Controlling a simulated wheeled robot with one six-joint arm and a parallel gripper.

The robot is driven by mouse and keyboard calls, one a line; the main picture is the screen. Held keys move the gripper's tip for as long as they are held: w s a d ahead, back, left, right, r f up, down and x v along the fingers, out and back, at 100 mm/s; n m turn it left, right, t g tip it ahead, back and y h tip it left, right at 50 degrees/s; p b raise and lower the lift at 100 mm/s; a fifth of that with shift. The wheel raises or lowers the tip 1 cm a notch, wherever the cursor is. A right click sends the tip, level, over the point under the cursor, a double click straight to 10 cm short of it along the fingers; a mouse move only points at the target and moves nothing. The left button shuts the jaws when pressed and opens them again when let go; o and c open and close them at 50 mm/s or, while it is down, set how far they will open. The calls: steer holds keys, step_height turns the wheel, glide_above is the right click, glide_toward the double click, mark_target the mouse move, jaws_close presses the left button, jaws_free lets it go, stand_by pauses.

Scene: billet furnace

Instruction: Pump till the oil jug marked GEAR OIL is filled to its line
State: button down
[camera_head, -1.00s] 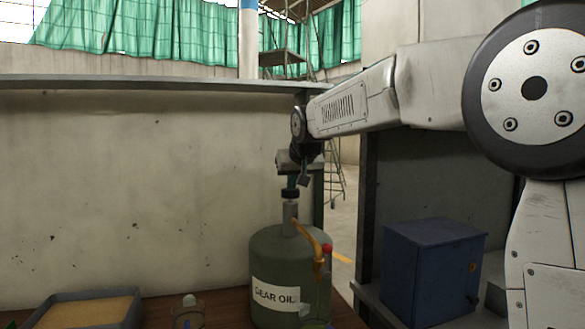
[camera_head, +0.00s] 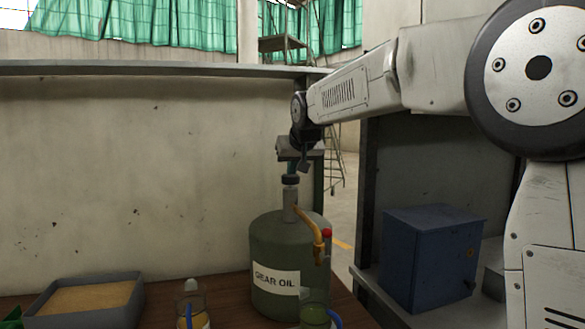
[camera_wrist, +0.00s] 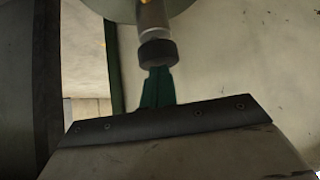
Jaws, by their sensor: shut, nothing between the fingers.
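A green drum (camera_head: 262,240) labelled GEAR OIL stands on the wooden bench. Its pump has a grey stem (camera_head: 290,205), a black knob (camera_head: 291,180) on top and a bent yellow-brown spout (camera_head: 312,230). A jug with a blue handle (camera_head: 315,315) is below the spout, cut off by the lower edge; its marking and fill line cannot be read. My gripper (camera_head: 304,168) is shut and empty, close above and beside the knob. In the wrist view the knob (camera_wrist: 158,53) is right at my fingertips (camera_wrist: 160,70); whether they touch is unclear.
A grey tray (camera_head: 128,312) with a tan filling is farther left, with a green bin (camera_head: 12,318) at the corner. A blue cabinet (camera_head: 430,260) is on the right. A wall is behind the bench.

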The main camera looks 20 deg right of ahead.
mark_target(293, 177)
steer(key=r, duration=0.4)
steer(key=shift+s+r, duration=0.2)
steer(key=v, duration=0.9)
steer(key=shift+s+r, duration=0.15)
stand_by(0.4)
